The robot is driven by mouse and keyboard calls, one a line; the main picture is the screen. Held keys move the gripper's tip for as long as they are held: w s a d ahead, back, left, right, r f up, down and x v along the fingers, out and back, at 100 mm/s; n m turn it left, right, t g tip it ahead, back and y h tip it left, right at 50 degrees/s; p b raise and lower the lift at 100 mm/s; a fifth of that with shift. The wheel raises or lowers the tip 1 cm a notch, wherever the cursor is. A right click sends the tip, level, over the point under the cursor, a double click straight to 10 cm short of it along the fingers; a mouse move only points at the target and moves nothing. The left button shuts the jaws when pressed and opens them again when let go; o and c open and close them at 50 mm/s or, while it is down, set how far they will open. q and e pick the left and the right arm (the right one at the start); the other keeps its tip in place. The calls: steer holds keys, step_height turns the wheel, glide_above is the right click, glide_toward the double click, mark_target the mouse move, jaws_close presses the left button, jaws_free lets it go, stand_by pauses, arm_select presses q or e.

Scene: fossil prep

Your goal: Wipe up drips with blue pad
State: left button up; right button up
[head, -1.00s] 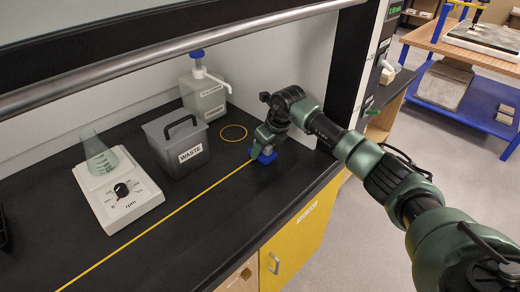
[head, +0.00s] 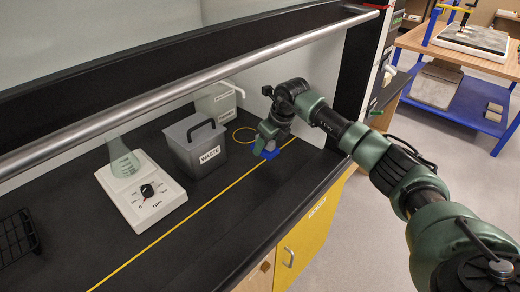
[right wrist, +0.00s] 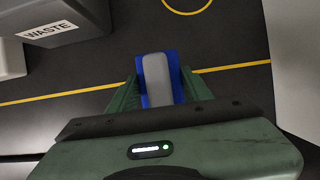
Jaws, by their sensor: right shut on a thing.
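The blue pad (head: 267,153) is at the tip of my right gripper (head: 268,147), low over or on the black worktop near the yellow line. In the right wrist view the blue pad (right wrist: 146,98), with a grey strip along its top, sits between the two green fingers of my right gripper (right wrist: 158,88), which is shut on it. I cannot tell whether the pad touches the worktop. I see no drips clearly on the black surface. My left gripper is not in view.
A grey bin marked WASTE (head: 190,160) stands left of the gripper. A stirrer (head: 150,195) holding a flask (head: 122,158) is further left, near a black rack (head: 18,238). A steel bar (head: 180,88) crosses above.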

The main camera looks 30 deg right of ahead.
steer(key=shift+a+r+p, duration=0.2)
steer(key=shift+r+p, duration=0.3)
steer(key=shift+r, duration=0.85)
steer(key=shift+d+f, duration=0.1)
steer(key=shift+d, duration=0.05)
